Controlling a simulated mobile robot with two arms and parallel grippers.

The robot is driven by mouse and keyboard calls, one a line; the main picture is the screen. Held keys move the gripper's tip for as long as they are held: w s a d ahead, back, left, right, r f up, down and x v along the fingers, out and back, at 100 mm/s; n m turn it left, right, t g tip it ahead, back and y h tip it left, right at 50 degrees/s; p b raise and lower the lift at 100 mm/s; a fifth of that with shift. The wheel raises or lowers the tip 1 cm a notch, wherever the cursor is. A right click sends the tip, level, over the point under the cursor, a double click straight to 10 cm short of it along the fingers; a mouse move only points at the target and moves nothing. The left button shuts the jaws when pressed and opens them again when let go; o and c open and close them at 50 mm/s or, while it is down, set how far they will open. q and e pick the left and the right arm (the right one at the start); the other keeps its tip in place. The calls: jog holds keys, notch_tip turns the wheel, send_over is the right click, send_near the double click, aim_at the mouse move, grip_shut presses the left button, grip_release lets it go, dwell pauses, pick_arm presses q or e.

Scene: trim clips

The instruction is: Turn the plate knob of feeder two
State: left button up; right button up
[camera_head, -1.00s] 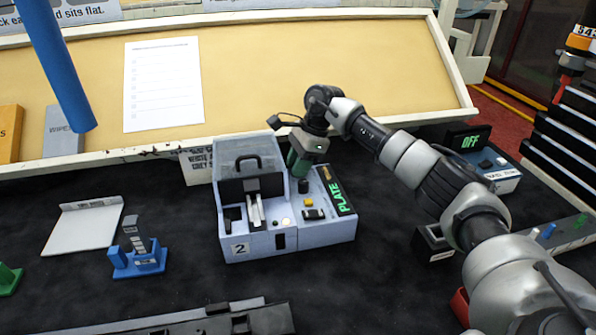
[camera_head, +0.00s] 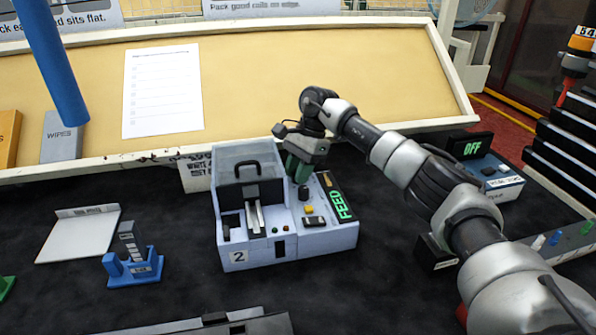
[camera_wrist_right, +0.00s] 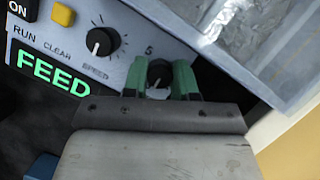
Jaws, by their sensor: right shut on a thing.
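Feeder two (camera_head: 240,232) is a light grey machine with a "2" label, standing on the dark table in the middle of the head view. Its green display (camera_head: 344,205) reads FEED, also in the right wrist view (camera_wrist_right: 48,73). My right gripper (camera_head: 298,180) is over the back right of its panel. In the right wrist view its green fingers (camera_wrist_right: 161,80) are shut on a black knob (camera_wrist_right: 158,73) with a white pointer line. The knob's label is hidden. A second black knob (camera_wrist_right: 100,42), marked SPEED, is beside it, untouched. My left gripper is out of view.
A blue stand (camera_head: 133,268) and a white tray (camera_head: 78,235) are left of the feeder. A unit with an OFF display (camera_head: 472,148) stands at right. A framed tan board (camera_head: 300,70) slopes behind. Dark table is clear just in front of the feeder.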

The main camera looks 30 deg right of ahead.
jog(key=shift+r, duration=0.15)
jog(key=o, duration=0.7)
jog(key=shift+c, duration=0.2)
jog(key=shift+d, duration=0.1)
jog(key=s+v, duration=0.1)
jog(key=v, duration=0.9)
jog(key=shift+w+r+b, duration=0.3)
jog(key=shift+w+r, duration=0.05)
jog(key=shift+w, duration=0.1)
jog(key=shift+d, duration=0.15)
